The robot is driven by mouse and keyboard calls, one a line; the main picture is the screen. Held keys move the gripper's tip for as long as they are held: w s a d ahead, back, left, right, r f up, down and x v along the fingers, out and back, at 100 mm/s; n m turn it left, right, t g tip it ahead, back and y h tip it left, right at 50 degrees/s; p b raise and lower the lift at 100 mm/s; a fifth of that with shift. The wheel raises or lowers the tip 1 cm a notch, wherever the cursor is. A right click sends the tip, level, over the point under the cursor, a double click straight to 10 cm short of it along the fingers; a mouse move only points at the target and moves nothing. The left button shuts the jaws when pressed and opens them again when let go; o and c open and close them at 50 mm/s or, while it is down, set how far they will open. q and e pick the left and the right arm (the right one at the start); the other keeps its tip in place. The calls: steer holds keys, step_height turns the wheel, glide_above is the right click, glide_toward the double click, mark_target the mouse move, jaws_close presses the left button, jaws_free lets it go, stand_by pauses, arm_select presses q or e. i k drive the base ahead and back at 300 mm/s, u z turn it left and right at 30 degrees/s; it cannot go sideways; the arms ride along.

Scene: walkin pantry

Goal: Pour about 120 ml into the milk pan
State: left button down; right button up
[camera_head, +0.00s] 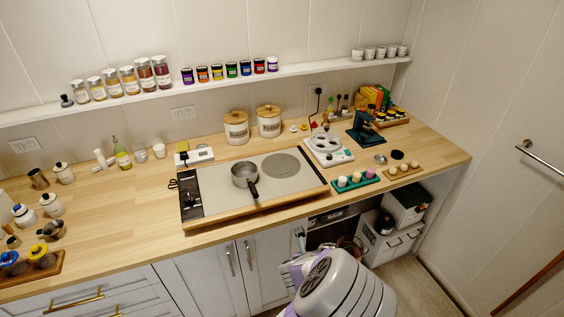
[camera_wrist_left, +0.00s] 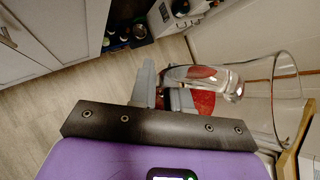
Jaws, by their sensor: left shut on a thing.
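The milk pan (camera_head: 245,175), small and grey with a dark handle, stands on the left part of the hob (camera_head: 285,163) on the counter. In the left wrist view my left gripper (camera_wrist_left: 178,88) is shut on the handle of a clear glass jug (camera_wrist_left: 287,100). The jug's wide body is to the right of the fingers. Red patches show around and through the handle; I cannot tell what they are or how full the jug is. In the head view my own body hides much of the area below the counter front. My right gripper is not in view.
A white scale (camera_head: 328,148) stands right of the hob, with a green tray (camera_head: 356,182) of small items in front. Canisters (camera_head: 236,128) stand behind the hob. The counter left of the hob (camera_head: 130,205) is mostly clear. Cabinets and an open bay lie below.

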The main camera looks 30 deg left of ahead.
mark_target(244, 174)
steer(key=z, duration=2)
steer(key=k, duration=1.8)
steer(key=u, duration=1.5)
